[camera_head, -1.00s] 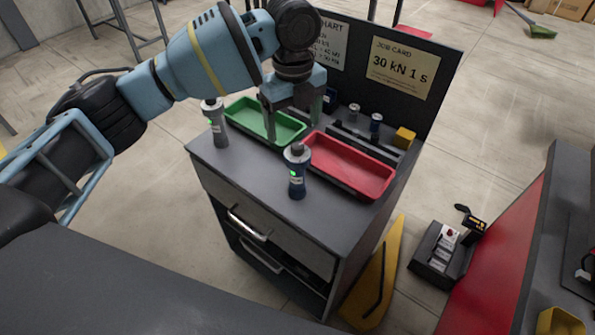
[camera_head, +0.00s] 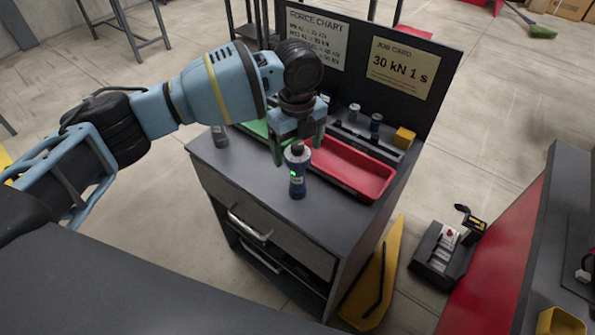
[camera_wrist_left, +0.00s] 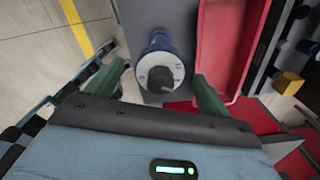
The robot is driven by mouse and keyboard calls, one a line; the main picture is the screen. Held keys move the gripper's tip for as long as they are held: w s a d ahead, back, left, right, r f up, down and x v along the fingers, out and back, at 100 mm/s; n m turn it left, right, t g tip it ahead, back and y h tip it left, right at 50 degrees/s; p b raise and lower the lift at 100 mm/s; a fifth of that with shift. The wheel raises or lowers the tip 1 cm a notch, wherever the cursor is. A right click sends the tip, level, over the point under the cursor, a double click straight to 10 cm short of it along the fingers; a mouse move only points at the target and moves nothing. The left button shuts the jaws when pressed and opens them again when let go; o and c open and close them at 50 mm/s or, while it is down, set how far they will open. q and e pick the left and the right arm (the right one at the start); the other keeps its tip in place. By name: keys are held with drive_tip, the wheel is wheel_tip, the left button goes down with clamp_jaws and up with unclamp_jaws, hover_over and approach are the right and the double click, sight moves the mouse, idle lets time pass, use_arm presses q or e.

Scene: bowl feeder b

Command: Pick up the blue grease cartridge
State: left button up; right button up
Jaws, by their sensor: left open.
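The blue grease cartridge (camera_head: 297,172) stands upright on the grey cabinet top, in front of the red tray. It has a grey cap and a small green mark. My left gripper (camera_head: 298,150) is open and close behind and above the cartridge's cap in the head view. In the left wrist view the cartridge (camera_wrist_left: 161,62) shows between the two green fingers of the gripper (camera_wrist_left: 163,80), cap towards the camera. I cannot tell whether either finger touches it. My right gripper is not in view.
The red tray (camera_head: 372,184) lies right of the cartridge, and the green tray (camera_head: 256,127) is partly hidden behind my arm. A grey cartridge (camera_head: 220,137) stands at the left. A yellow block (camera_head: 403,138) sits at the back right. The cabinet's front top (camera_head: 250,180) is clear.

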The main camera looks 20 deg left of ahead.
use_arm(q)
drive_tip(key=c, duration=1.5)
drive_tip(key=shift+c, duration=0.2)
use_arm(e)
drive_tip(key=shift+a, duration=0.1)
use_arm(q)
drive_tip(key=shift+r, duration=0.15)
